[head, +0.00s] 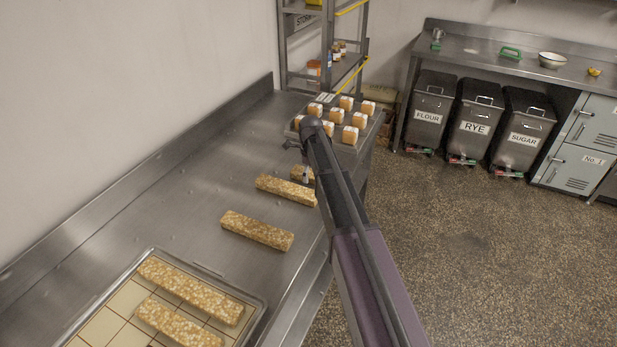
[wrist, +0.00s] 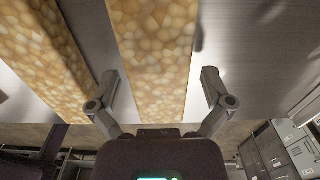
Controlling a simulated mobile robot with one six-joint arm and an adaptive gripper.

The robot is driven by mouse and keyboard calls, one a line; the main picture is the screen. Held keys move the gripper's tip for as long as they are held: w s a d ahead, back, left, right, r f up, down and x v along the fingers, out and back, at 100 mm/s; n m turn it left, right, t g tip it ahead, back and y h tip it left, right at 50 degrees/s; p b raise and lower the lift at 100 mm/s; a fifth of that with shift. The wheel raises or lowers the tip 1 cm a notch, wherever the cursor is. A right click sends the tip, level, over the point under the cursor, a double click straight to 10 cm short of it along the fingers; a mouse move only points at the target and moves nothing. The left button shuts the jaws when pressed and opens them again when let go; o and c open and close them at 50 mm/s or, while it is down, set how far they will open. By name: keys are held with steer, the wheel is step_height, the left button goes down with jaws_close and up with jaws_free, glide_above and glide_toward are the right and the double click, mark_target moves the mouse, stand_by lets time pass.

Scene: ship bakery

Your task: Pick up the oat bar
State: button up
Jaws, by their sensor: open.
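Several speckled golden oat bars lie on the steel counter (head: 195,215). A far oat bar (head: 299,172) is partly hidden behind my arm in the head view. Another oat bar (head: 286,190) lies just nearer, and a third oat bar (head: 257,230) nearer again. My gripper (head: 306,176) is low over the far bar, mostly hidden by my arm. In the wrist view my open gripper (wrist: 160,80) has one oat bar (wrist: 155,45) between its spread fingers, with gaps on both sides. A second oat bar (wrist: 42,60) lies left of the left finger. Whether the fingers reach down beside the bar I cannot tell.
A tray (head: 116,299) with more oat bars sits at the near end of the counter. Several orange-and-white blocks stand at the far end (head: 351,135). A shelf rack (head: 283,45) rises behind. Bins and a bench stand across the floor (head: 470,250).

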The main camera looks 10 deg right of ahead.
mark_target(310, 173)
steer(key=c, duration=1.1)
steer(key=shift+r, duration=0.2)
steer(key=shift+c, duration=0.2)
step_height(310, 173, up, 4)
steer(key=p, duration=0.4)
steer(key=shift+f, duration=0.1)
steer(key=s, duration=0.5)
steer(key=s+d, duration=0.1)
steer(key=s, duration=0.4)
steer(key=s+p, duration=0.1)
steer(key=s, duration=0.5)
steer(key=shift+d+r, duration=0.4)
